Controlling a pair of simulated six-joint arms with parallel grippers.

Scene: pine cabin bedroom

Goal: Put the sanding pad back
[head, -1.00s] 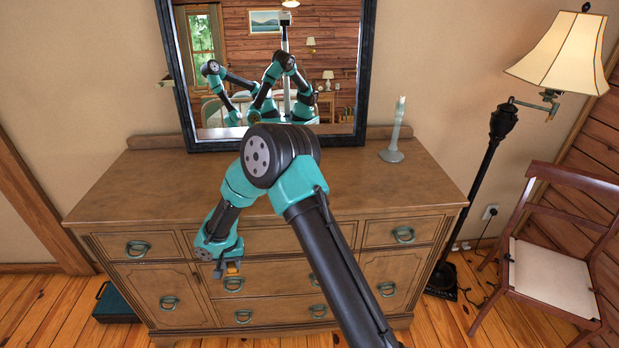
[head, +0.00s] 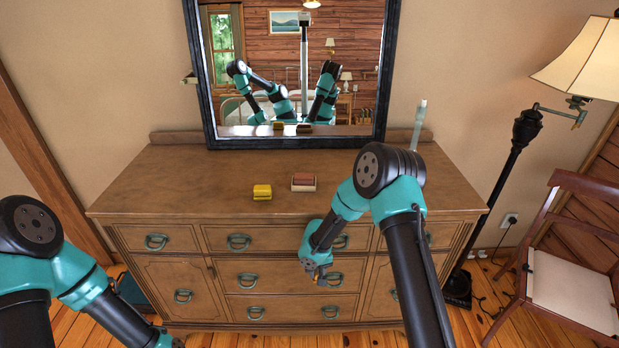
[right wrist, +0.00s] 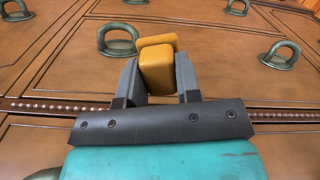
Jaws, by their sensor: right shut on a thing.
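My right gripper (head: 320,277) is shut on an orange-yellow block, which I take to be the sanding pad; it also shows in the right wrist view (right wrist: 158,65). The block sits between the two grey fingers, with a wider slab at its far end. The gripper hangs in front of the dresser's drawers, below the top edge. A yellow block with a dark band (head: 262,192) and a reddish block on a pale base (head: 304,182) stand apart on the dresser top. My left arm shows at the lower left; its gripper is outside the frame.
The dresser top (head: 160,195) is clear to the left of the blocks. A dark-framed mirror (head: 200,90) stands at the back. A pale candlestick (head: 419,122) is partly hidden behind my right arm. Drawer handles (head: 238,242) stick out in front. A lamp and chair (head: 570,290) are at right.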

